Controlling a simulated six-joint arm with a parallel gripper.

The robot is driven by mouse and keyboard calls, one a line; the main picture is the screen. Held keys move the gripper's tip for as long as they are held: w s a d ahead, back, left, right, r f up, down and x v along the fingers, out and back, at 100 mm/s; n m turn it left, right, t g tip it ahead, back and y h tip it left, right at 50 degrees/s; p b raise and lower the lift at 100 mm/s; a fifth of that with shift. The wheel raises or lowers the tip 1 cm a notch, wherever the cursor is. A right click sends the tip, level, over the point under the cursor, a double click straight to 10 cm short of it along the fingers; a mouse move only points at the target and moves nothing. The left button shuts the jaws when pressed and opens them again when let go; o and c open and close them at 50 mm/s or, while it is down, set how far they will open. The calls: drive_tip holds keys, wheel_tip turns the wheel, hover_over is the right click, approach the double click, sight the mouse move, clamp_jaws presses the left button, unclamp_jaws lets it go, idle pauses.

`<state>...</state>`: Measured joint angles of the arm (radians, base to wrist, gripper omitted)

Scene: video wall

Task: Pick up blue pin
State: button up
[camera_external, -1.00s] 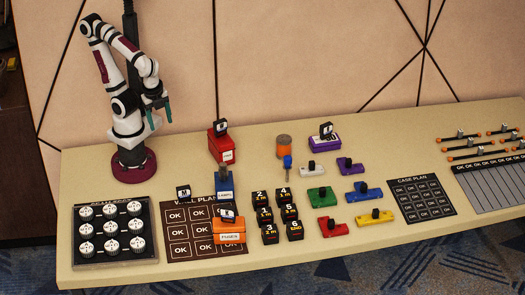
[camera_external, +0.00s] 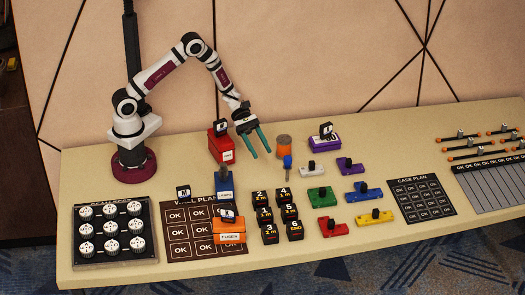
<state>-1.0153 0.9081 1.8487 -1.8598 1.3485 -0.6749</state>
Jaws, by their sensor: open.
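A small upright thing with a blue top, which looks like the blue pin (camera_external: 287,162), stands on the table just in front of an orange cylinder (camera_external: 284,142). My gripper (camera_external: 261,154) is open and empty, with its two teal fingers pointing down and apart. It hangs to the left of the blue-topped thing, between it and the red box (camera_external: 221,148). The gripper does not touch the blue-topped thing; its exact height above the table is hard to tell.
Several coloured blocks with black knobs stand to the right, including a blue one (camera_external: 363,192) and a purple one (camera_external: 350,166). Numbered black blocks (camera_external: 264,215) stand in front. A blue box (camera_external: 224,186) and an orange box (camera_external: 229,231) are at the front left.

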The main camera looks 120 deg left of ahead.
sight(292, 186)
drive_tip(key=a+f+n, duration=0.1)
drive_tip(key=a+f+n+t+y, duration=0.1)
drive_tip(key=a, duration=0.1)
drive_tip(key=a+f+n+y, duration=0.1)
drive_tip(key=a, duration=0.1)
drive_tip(key=shift+s+f+n, duration=0.25)
drive_tip(key=shift+n, duration=0.05)
drive_tip(key=x, duration=1)
drive_tip(key=r+x, duration=0.1)
drive_tip(key=x, duration=0.4)
drive_tip(key=shift+w+d, duration=0.15)
drive_tip(key=shift+w, duration=0.2)
clamp_jaws()
